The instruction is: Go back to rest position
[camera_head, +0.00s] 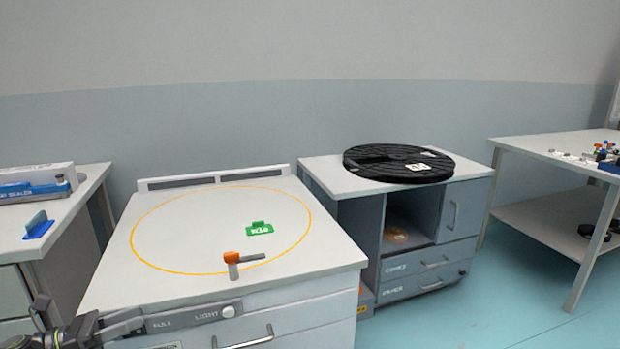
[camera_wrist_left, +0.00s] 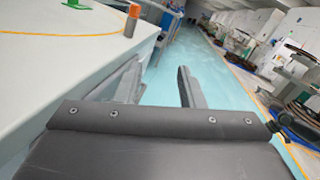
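My left gripper (camera_head: 88,318) is at the lower left of the head view, by the front left corner of the white worktop (camera_head: 110,285). In the left wrist view my left gripper (camera_wrist_left: 160,78) has its two fingers apart with nothing between them. The worktop edge lies to its left there, and turquoise floor shows beyond the fingers. My right gripper is in neither view.
The worktop carries a yellow ring, a green tag (camera_head: 260,229) and an orange-topped grey tool (camera_head: 233,262). A black reel (camera_head: 398,162) lies on the cabinet to the right. Another table (camera_head: 540,145) stands far right. Floor (camera_head: 470,310) is clear at lower right.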

